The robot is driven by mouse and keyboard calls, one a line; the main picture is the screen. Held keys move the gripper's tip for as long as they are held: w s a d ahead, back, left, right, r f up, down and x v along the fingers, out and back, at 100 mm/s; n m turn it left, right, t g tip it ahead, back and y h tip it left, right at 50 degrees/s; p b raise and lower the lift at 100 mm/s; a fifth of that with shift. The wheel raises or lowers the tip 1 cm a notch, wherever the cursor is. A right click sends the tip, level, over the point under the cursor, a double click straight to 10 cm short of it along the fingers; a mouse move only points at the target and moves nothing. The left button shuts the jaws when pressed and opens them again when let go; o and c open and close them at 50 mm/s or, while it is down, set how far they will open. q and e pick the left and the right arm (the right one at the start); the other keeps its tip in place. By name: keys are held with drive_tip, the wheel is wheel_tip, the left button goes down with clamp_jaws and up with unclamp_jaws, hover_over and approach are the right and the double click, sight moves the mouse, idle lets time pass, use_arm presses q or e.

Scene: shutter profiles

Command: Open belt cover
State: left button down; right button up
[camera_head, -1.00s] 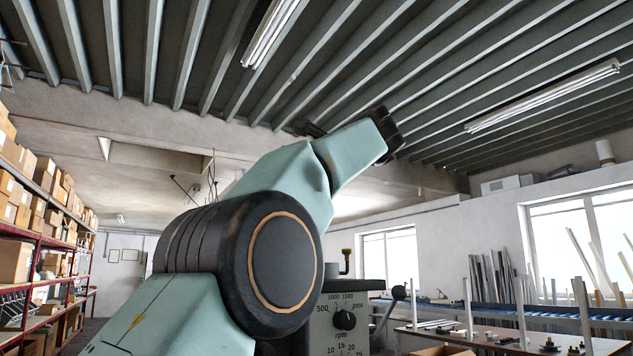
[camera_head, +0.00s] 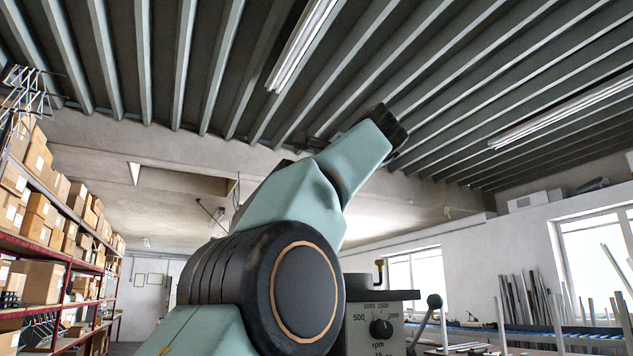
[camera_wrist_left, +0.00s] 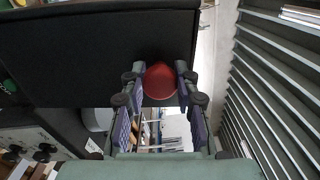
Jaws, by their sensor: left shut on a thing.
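In the left wrist view, the two fingers of my left gripper (camera_wrist_left: 158,95) are closed around a red rounded knob (camera_wrist_left: 160,80). The knob sits at the lower edge of a large black panel, which looks like the belt cover (camera_wrist_left: 90,50). In the head view, my teal arm with its dark round joint fills the middle and hides the gripper and the knob. The drill machine (camera_head: 362,325) with its rpm dial (camera_head: 381,328) shows partly behind the arm at the lower right. My right gripper is in neither view.
A lever with a dark ball (camera_head: 434,301) stands out right of the machine. Shelves with cardboard boxes (camera_head: 40,285) line the left. Metal profiles (camera_head: 527,300) lean against the right wall. The ribbed ceiling is above.

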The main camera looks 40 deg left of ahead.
use_arm(q)
drive_tip(key=shift+d+r, duration=0.1)
drive_tip(key=c, duration=1)
unclamp_jaws()
drive_tip(key=shift+w, duration=0.1)
drive_tip(key=v, duration=1.2)
drive_tip(key=shift+d, duration=0.1)
drive_tip(key=shift+c, duration=0.2)
